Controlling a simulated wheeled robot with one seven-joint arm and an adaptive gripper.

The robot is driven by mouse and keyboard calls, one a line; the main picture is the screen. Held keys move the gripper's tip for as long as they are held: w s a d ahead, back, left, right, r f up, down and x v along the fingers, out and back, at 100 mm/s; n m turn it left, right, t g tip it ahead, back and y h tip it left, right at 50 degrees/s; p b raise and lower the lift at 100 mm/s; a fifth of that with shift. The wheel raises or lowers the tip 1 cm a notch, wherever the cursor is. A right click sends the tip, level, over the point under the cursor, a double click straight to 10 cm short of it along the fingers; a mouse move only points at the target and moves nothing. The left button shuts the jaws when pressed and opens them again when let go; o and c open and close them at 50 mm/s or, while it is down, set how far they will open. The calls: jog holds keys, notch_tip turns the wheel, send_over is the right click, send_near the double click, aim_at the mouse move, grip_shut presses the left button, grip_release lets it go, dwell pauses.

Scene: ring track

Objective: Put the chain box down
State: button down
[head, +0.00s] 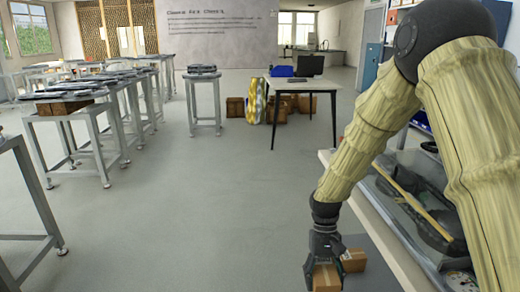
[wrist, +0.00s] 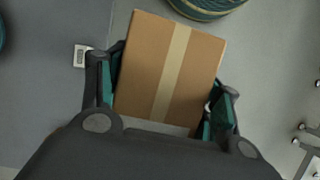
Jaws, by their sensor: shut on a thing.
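The chain box is a brown cardboard box with a pale tape strip, and in the wrist view the box (wrist: 155,65) sits between the two fingers of my gripper (wrist: 162,105). The fingers are shut on its sides. In the head view my gripper (head: 325,258) is low at the bottom right, with brown cardboard, the box (head: 326,278), at its fingertips. More brown cardboard (head: 354,261) shows just to the right; I cannot tell whether it is the same box. No chain is visible, and what lies directly under the box is hidden.
A bench (head: 402,262) with a clear-covered case (head: 425,205) stands at the right, beside my arm. A desk with a laptop (head: 309,65) is further back. Tables (head: 70,118) line the left. The middle floor is clear. A green round object (wrist: 207,6) shows in the wrist view.

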aim_at(327, 277)
jog(key=shift+s+r+p, duration=0.25)
jog(key=shift+r+p, duration=0.35)
jog(key=shift+p, duration=1.1)
jog(key=shift+s+r+p, duration=0.3)
jog(key=shift+r+p, duration=0.35)
jog(key=shift+p, duration=1.1)
jog(key=shift+s+r+p, duration=0.25)
jog(key=shift+r+p, duration=0.35)
jog(key=shift+p, duration=1.1)
jog(key=p, duration=0.3)
jog(key=shift+s+r, duration=0.3)
jog(key=shift+r, duration=0.1)
jog(key=shift+s+r+p, duration=0.15)
jog(key=shift+s+p, duration=0.1)
jog(key=shift+p, duration=0.75)
jog(key=shift+a, duration=0.1)
